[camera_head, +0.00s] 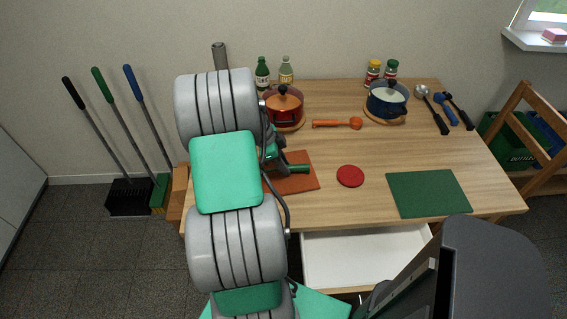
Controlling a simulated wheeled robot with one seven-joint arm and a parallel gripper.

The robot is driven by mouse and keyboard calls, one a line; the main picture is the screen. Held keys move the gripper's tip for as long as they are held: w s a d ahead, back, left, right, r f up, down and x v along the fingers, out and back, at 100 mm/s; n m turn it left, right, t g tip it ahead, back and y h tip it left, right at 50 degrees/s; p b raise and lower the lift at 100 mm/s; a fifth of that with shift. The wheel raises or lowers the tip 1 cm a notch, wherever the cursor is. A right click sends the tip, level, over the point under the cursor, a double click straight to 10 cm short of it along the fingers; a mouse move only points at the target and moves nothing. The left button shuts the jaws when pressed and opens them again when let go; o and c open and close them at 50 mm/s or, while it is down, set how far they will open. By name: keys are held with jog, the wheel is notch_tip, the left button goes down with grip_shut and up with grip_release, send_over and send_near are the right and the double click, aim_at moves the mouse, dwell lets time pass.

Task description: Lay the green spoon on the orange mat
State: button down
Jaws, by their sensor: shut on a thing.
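The orange mat (304,185) lies on the wooden table left of centre, and my arm hides its left part. The green spoon (300,169) shows only as a short dark green handle piece over the mat. Its other end is hidden behind my arm and gripper. My gripper (279,167) is partly hidden by my arm and is shut on the spoon. I cannot tell whether the spoon touches the mat.
A red pot (283,109) and an orange spoon (338,124) are behind the mat. A red round mat (350,176) and a green mat (428,194) lie to its right. A blue pot (387,103) stands farther back. An open white drawer (365,258) sticks out in front.

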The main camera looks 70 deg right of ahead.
aim_at(269, 170)
jog(key=shift+f, duration=0.1)
jog(key=c, duration=1.3)
grip_release()
jog(key=shift+o, duration=0.2)
jog(key=v, duration=1.2)
jog(key=w+a+r+n+t+h, duration=0.1)
jog(key=w+a+r+n+t, duration=0.15)
jog(key=w+a+n, duration=0.4)
jog(key=w+a+r+n+t, duration=0.1)
jog(key=w+a+n, duration=0.3)
jog(key=a+n, duration=0.3)
jog(key=w+a+r+n+t, duration=0.1)
jog(key=w+a+n, duration=0.3)
jog(key=a, duration=0.6)
jog(key=s+a+f+n+t+y, duration=0.1)
jog(key=s+a+n+t+y, duration=0.1)
jog(key=a+n, duration=1.1)
jog(key=s+a+y, duration=0.1)
jog(key=s+a, duration=0.1)
jog(key=a, duration=0.3)
jog(key=shift+f, duration=0.25)
